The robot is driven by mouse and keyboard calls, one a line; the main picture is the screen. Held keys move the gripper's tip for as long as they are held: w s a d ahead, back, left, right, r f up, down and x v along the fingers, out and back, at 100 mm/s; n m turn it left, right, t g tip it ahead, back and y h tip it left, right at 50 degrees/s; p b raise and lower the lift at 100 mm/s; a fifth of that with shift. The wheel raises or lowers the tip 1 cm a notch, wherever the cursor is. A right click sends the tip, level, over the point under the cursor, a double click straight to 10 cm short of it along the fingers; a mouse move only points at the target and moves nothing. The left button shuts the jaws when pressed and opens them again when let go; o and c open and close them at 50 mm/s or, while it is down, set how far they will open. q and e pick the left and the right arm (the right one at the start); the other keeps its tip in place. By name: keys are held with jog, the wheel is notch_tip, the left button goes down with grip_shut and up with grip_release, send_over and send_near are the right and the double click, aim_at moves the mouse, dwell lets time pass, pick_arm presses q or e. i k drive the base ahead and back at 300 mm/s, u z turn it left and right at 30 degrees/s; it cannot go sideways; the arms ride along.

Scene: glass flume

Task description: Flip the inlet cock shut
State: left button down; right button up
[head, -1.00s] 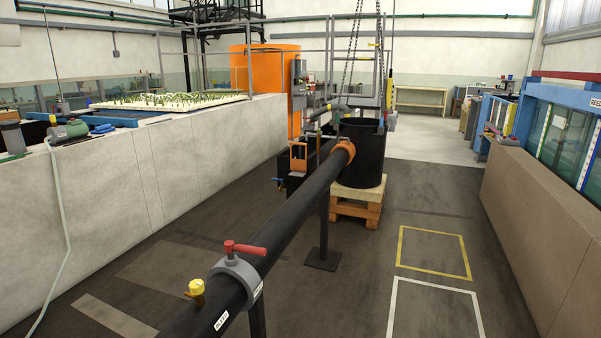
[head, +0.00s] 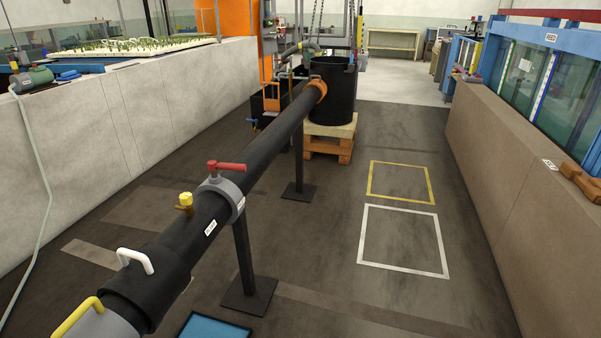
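A black pipe (head: 268,148) runs from the lower left up toward a black tank. A grey collar (head: 228,192) around the pipe carries a red lever handle (head: 227,166), which points right, across the pipe. Just nearer on the pipe stands a small brass fitting with a yellow cap (head: 186,200). A small tap with a blue handle (head: 252,122) sticks out low on a dark box further back. The labels are too small to read, so I cannot tell which is the inlet cock. Neither of my grippers is in view.
The black tank (head: 333,95) stands on a wooden pallet (head: 328,142). Pipe stands (head: 244,262) rise from the floor. Low walls border both sides. The floor right of the pipe, with a yellow outline (head: 402,163) and a white outline (head: 362,235), is clear.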

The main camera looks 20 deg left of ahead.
aim_at(212, 165)
jog(key=z, duration=0.6)
jog(key=i, duration=2.5)
jog(key=u, duration=1.85)
jog(key=i, duration=0.8)
jog(key=u, duration=0.7)
